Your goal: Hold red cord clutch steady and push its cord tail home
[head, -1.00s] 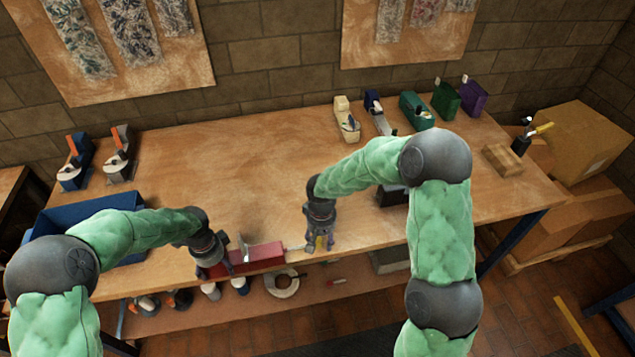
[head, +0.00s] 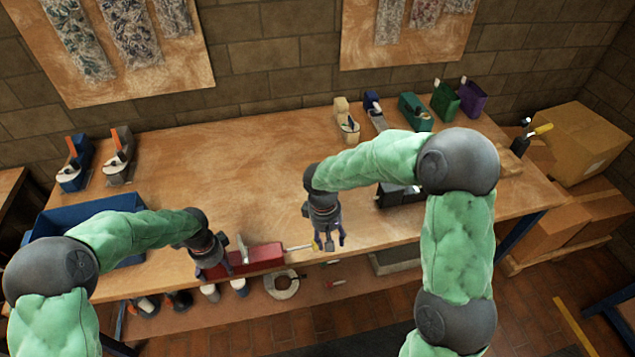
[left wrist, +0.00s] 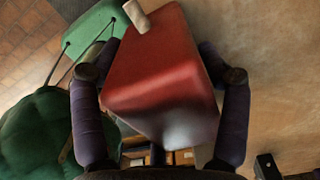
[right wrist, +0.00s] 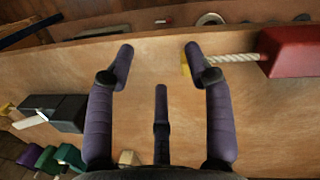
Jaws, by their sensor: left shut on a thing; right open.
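The red cord clutch (head: 262,257) lies near the front edge of the table, with an upright metal lever on top. My left gripper (head: 222,271) is shut on its left end, and the red body (left wrist: 160,70) fills the space between the fingers in the left wrist view. The pale cord tail (head: 299,247) sticks out of the clutch's right end; the right wrist view shows it as a twisted rope (right wrist: 235,58) with a yellow end. My right gripper (head: 330,246) is open just right of the cord's end. One finger overlaps the yellow end in the right wrist view; I cannot tell whether they touch.
A blue bin (head: 75,218) stands on the left of the table. A black block (head: 398,194) lies behind my right arm. Several clutch-like devices stand along the back. The table's middle (head: 235,170) is clear. A shelf under the front edge holds a white ring (head: 282,285).

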